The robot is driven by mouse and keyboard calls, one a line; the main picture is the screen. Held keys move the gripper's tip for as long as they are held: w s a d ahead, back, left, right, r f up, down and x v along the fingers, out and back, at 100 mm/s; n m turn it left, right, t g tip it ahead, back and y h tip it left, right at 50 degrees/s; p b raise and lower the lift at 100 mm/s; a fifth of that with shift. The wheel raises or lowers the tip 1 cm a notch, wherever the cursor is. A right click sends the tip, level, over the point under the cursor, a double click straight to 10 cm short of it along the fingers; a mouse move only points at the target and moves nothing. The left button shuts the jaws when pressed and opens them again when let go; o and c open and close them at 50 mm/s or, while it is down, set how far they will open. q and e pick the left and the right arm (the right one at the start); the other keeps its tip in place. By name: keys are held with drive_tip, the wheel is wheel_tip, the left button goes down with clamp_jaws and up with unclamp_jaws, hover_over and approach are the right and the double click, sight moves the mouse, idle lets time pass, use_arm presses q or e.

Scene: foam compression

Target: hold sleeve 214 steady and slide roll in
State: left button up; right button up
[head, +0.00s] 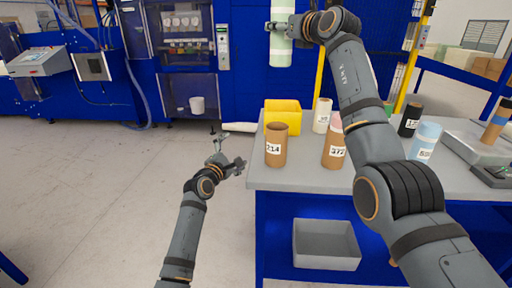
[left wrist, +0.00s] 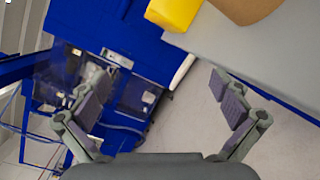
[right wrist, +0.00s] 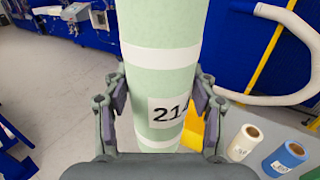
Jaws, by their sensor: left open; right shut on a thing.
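Sleeve 214 (head: 275,145) is a brown cardboard cylinder with a white label. It stands upright near the left edge of the grey table (head: 300,179). My left gripper (head: 232,150) is open and empty, left of the sleeve and apart from it, beside the table edge. A brown surface, probably the sleeve (left wrist: 245,8), shows cut off at the top of the left wrist view. My right gripper (head: 272,27) is shut on a pale green roll (head: 281,50) with white bands, held upright high above the table. Its label (right wrist: 166,112) begins with 21; the last digit is hidden.
A yellow bin (head: 283,117) stands just behind sleeve 214. A brown sleeve marked 272 (head: 334,157) stands to its right. Cream (head: 322,115), black (head: 410,119) and blue (head: 425,141) cylinders stand further along. A grey bin (head: 326,262) sits below. Floor left of the table is clear.

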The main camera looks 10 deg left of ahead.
sight(276, 144)
use_arm(q)
drive_tip(key=s+d+n+h, duration=0.1)
drive_tip(key=d+n, duration=0.1)
drive_tip(key=s+d+n+g+h, duration=0.1)
drive_tip(key=s+d+n, duration=0.1)
drive_tip(key=d+n, duration=0.1)
drive_tip(key=s+d+n+h, duration=0.1)
drive_tip(key=s+d+n, duration=0.1)
drive_tip(key=shift+s+d+r+n+g+h, duration=0.2)
drive_tip(key=shift+d+r+n+g+h, duration=0.1)
drive_tip(key=shift+r+h, duration=0.1)
drive_tip(key=shift+s+d+n, duration=0.3)
drive_tip(key=shift+s+n, duration=0.1)
drive_tip(key=shift+n, duration=0.2)
drive_tip(key=x, duration=1.2)
drive_tip(key=shift+d+f, duration=0.1)
drive_tip(key=shift+d, duration=0.05)
drive_tip(key=c, duration=1.3)
use_arm(e)
wheel_tip(276, 144, down, 14)
drive_tip(key=n+g+y, duration=0.2)
drive_tip(key=y, duration=0.1)
drive_tip(key=shift+r+n+g+y, duration=0.25)
drive_tip(key=shift+n+g+y, duration=0.05)
drive_tip(key=shift+n, duration=0.1)
